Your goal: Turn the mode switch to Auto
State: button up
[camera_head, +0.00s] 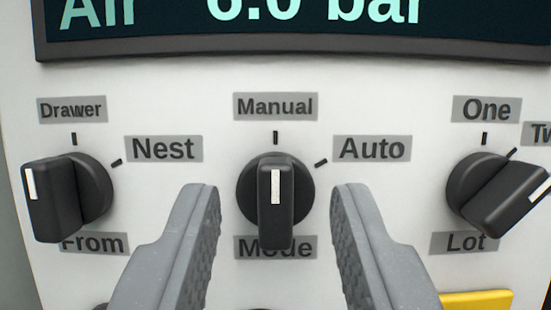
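The mode switch (275,205) is a black rotary knob in the middle of a white panel. Its white pointer line stands upright, toward the Manual label (275,106) above it. The Auto label (371,149) is to its upper right, with a short black tick beside it. The Mode label (250,248) is below and partly covered by the knob. My gripper (275,208) is open, with one grey finger on each side of the knob. Gaps show between the knob and both fingers, and nothing is held.
The From knob (62,197) is at the left, with Drawer and Nest labels. The Lot knob (503,195) is at the right, its pointer tilted right. A dark display (290,35) reading "6.0 bar" is above. A yellow part (477,299) shows at the lower right.

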jog(key=shift+w, duration=0.65)
grip_shut()
jog(key=shift+m+p, duration=0.4)
jog(key=m+p, duration=0.1)
jog(key=m+h+p, duration=0.1)
jog(key=m+p, duration=0.1)
jog(key=shift+r+h, duration=0.25)
jog(key=shift+h, duration=0.05)
jog(key=m+h+p, duration=0.1)
jog(key=m+p, duration=0.1)
jog(key=m, duration=0.1)
jog(key=shift+m+g+p, duration=0.3)
jog(key=shift+g+p, duration=0.1)
jog(key=m+p, duration=0.2)
jog(key=m+g+h+p, duration=0.1)
jog(key=m+p, duration=0.1)
jog(key=m, duration=0.1)
jog(key=shift+f+h, duration=0.1)
jog(key=shift+h, duration=0.2)
jog(key=shift+f+m+g+h+p, duration=0.1)
jog(key=shift+m+g+h+p, duration=0.25)
jog(key=shift+m+p, duration=0.5)
jog(key=shift+f+m, duration=0.1)
jog(key=shift+m, duration=0.25)
